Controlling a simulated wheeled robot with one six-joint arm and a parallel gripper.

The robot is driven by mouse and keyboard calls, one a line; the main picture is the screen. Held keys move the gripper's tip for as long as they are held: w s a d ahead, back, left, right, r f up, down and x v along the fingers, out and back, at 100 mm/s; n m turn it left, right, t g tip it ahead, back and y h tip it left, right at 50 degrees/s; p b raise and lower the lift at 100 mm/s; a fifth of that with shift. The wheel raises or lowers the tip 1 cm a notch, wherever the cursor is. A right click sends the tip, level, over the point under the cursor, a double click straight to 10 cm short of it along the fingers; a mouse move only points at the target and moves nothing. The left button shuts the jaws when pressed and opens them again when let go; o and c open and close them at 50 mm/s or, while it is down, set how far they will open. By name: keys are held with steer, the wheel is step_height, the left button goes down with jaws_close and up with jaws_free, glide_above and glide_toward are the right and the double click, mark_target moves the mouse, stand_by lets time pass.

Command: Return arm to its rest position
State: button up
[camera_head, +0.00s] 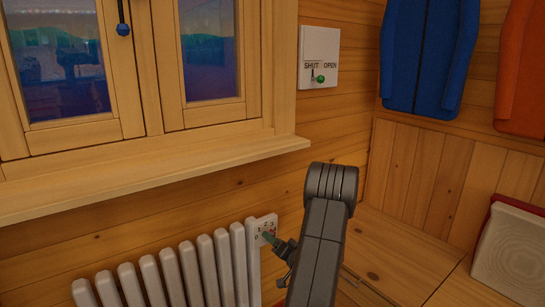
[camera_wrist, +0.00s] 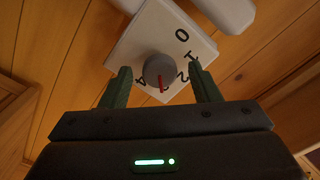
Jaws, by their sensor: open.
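My gripper (camera_head: 272,240) is beside the white dial plate (camera_head: 262,227) at the right end of the radiator. In the wrist view my gripper (camera_wrist: 162,82) is open, with one green finger on each side of the grey round knob (camera_wrist: 158,68). Gaps show between the knob and both fingers, and nothing is held. The knob's red mark points toward the low edge of the plate, near where a 3 would sit between the 2 and the 4. My dark grey arm reaches down at the right of the radiator in the head view.
The white radiator (camera_head: 205,265) stands below the wooden window sill (camera_head: 150,175). A SHUT/OPEN lever plate (camera_head: 318,45) with a green knob is on the wall above. Blue (camera_head: 430,50) and orange (camera_head: 521,75) garments hang at right. A pale box-like object (camera_head: 510,250) stands at lower right.

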steer(key=shift+n, duration=0.5)
